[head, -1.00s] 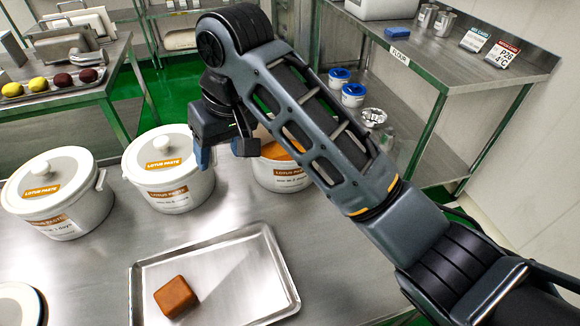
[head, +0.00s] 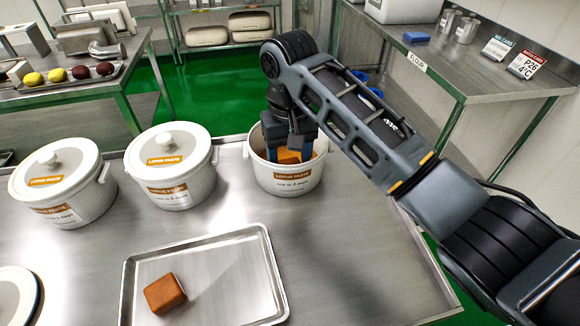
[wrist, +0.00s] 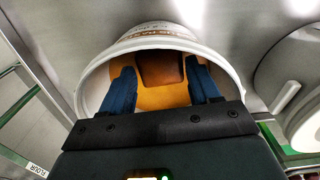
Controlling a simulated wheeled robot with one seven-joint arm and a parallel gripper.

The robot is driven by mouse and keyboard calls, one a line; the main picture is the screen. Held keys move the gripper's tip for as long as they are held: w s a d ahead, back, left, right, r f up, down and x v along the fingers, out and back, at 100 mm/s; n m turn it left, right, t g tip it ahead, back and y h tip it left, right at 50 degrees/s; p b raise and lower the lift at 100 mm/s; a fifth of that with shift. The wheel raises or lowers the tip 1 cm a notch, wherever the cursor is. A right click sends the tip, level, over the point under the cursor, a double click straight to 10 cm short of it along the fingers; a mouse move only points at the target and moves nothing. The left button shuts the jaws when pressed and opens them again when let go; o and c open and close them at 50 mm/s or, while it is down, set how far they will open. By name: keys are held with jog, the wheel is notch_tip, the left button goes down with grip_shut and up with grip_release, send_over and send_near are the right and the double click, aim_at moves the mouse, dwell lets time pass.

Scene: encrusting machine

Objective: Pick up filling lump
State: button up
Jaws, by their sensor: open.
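An open white tub (head: 290,182) labelled lotus paste stands on the steel table, with orange filling (head: 288,156) inside. My gripper (head: 298,150) reaches down into it and hides part of the inside. In the wrist view, the two blue fingers of my gripper (wrist: 160,75) are apart inside the tub (wrist: 228,58). A darker brown, squarish filling lump (wrist: 160,67) shows between and slightly beyond them, against the orange filling (wrist: 150,97). Contact with the fingers cannot be told. Another brown block (head: 165,293) lies on the metal tray.
The metal tray (head: 225,245) lies in front of the open tub. Two lidded lotus paste tubs (head: 172,160) (head: 62,182) stand to the left. The table between open tub and tray is clear.

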jog(key=shift+f, duration=0.95)
jog(key=c, duration=0.7)
jog(key=shift+r, duration=0.1)
